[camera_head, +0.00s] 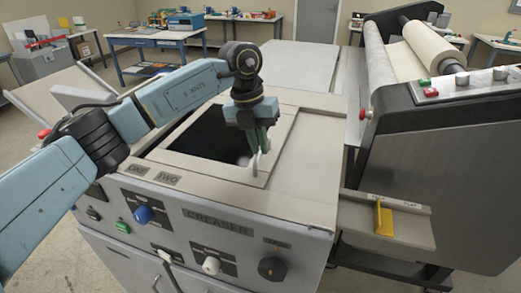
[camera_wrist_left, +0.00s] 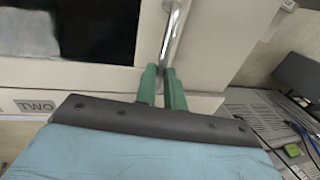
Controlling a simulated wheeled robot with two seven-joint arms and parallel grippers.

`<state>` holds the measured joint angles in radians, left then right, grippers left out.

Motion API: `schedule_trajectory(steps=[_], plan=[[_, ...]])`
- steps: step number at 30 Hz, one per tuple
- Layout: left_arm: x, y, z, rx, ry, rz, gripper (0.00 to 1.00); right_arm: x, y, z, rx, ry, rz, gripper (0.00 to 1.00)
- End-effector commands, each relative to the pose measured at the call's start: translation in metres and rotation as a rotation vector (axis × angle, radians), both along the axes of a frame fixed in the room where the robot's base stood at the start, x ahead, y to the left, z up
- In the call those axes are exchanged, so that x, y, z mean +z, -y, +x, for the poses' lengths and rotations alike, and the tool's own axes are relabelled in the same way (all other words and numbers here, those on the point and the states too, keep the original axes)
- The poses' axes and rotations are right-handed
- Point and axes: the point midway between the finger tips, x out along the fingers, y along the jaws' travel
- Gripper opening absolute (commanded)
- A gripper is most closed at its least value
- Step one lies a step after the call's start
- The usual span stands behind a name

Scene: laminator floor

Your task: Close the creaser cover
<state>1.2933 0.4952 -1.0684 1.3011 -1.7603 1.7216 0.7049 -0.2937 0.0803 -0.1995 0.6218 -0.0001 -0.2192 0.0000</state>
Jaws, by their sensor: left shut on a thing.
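The creaser (camera_head: 215,215) is a beige-grey machine with its name on the front panel. On its top is the cover (camera_head: 278,143), a pale frame around a dark window. It lies flat or nearly so; I cannot tell if it is fully down. My left gripper (camera_head: 262,150) is over the cover's right side, fingers pointing down. Its green fingers (camera_wrist_left: 162,72) are shut on the handle (camera_wrist_left: 172,35), a shiny metal bar, at the window's edge. The handle (camera_head: 255,164) also shows in the head view. My right gripper is not in view.
The front panel carries a blue knob (camera_head: 143,214), a white knob (camera_head: 211,265) and a black knob (camera_head: 271,268). A laminator with rolls (camera_head: 434,45) stands at right, beside a small shelf with a yellow part (camera_head: 384,218). Blue workbenches (camera_head: 155,38) stand at the back.

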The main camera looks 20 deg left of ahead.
Motion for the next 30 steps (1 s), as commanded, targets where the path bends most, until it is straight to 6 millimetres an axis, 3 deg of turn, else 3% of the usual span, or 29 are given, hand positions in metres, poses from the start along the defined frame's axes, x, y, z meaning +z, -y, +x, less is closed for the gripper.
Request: schedule_trajectory(steps=[9, 21, 22, 26, 30], plan=[[0.001, -0.029, 0.005, -0.020, 0.002, 0.000, 0.00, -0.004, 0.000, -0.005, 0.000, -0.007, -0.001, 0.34], [0.002, -0.035, 0.006, -0.016, 0.003, 0.003, 0.00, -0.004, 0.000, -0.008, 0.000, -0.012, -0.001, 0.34], [0.002, -0.035, 0.006, -0.016, 0.003, 0.003, 0.13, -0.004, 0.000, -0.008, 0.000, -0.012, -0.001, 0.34], [0.002, -0.035, 0.006, -0.016, 0.002, 0.002, 0.30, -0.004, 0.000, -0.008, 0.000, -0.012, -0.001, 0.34], [0.001, -0.034, 0.005, -0.017, 0.001, 0.001, 0.33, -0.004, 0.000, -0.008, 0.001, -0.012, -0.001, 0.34]])
